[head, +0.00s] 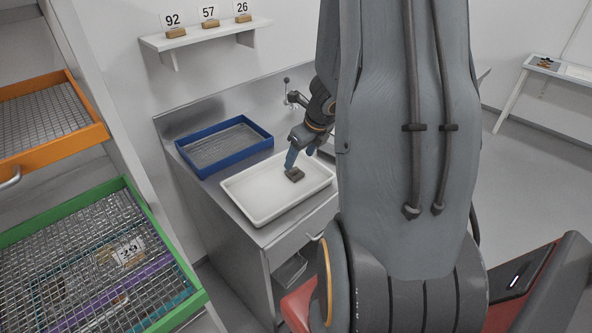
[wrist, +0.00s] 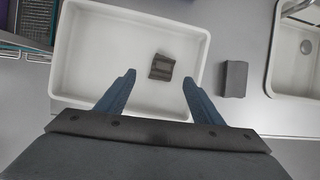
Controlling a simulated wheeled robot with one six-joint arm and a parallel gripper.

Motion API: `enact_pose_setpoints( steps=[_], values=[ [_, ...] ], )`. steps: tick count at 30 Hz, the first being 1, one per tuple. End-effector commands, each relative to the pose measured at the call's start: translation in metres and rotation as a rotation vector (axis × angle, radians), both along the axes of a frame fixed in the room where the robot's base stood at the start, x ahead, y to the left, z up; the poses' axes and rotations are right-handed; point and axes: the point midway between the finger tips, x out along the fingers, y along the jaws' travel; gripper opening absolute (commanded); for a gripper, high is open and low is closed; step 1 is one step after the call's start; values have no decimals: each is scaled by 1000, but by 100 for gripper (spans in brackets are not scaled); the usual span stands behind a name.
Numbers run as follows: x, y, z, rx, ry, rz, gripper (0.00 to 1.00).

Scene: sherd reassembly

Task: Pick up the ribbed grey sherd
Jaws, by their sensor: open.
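The ribbed grey sherd (head: 295,174) lies in the white tray on the steel counter. In the wrist view the sherd (wrist: 161,67) is dark brownish grey, with ridges across its face, and lies toward the tray's right side. My gripper (head: 290,165) points down over the tray, its blue fingers close to the sherd. In the wrist view my gripper (wrist: 158,77) is open and empty. The sherd shows between and slightly beyond the fingertips. The height gap between fingers and sherd is hard to judge.
The white tray (head: 249,209) has low raised walls. A blue mesh tray (head: 213,158) stands behind it. In the wrist view a dark grey block (wrist: 236,78) lies on the counter between tray and sink (wrist: 294,62). Orange (head: 92,135) and green (head: 160,231) mesh trays are at left.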

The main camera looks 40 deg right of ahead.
Motion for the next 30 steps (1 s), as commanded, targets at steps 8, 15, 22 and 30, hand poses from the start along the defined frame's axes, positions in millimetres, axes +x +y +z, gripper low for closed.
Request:
enact_pose_setpoints(
  steps=[8,15,22,30],
  values=[
    [8,-8,-25,22,-1,-76,61],
    [18,-6,-49,21,0,-72,61],
    [28,-6,-72,20,-1,-71,61],
    [29,-6,-73,19,-3,-71,61]
  ],
)
